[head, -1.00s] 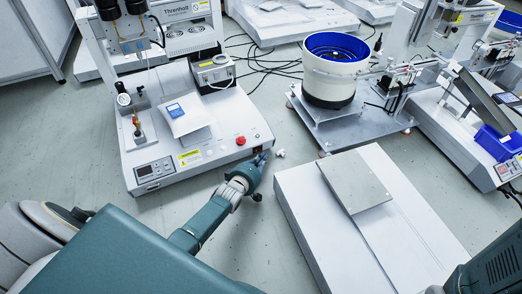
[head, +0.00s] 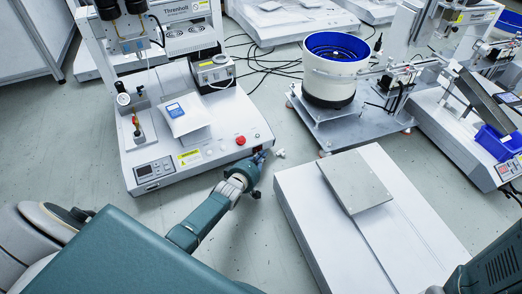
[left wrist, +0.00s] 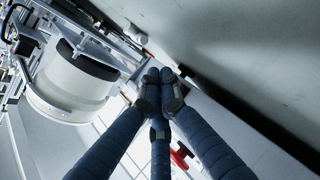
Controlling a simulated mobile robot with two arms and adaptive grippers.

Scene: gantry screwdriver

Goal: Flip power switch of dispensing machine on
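The dispensing machine (head: 205,165) is the white bench unit at left in the head view. It has a red knob (head: 240,140) on its top near the front right corner and a small display panel (head: 154,170) on its front left. My left gripper (head: 260,157) is at the machine's front right corner. It hides most of that corner, so the power switch cannot be made out. In the left wrist view, the blue fingers (left wrist: 162,78) come together at their tips, with nothing seen between them. My right gripper is not in view.
A white bowl feeder (head: 332,85) with a blue inside stands on a metal base to the right. A low white block with a grey plate (head: 356,182) is at front right. Cables lie on the floor behind. Grey floor lies between the machine and the block.

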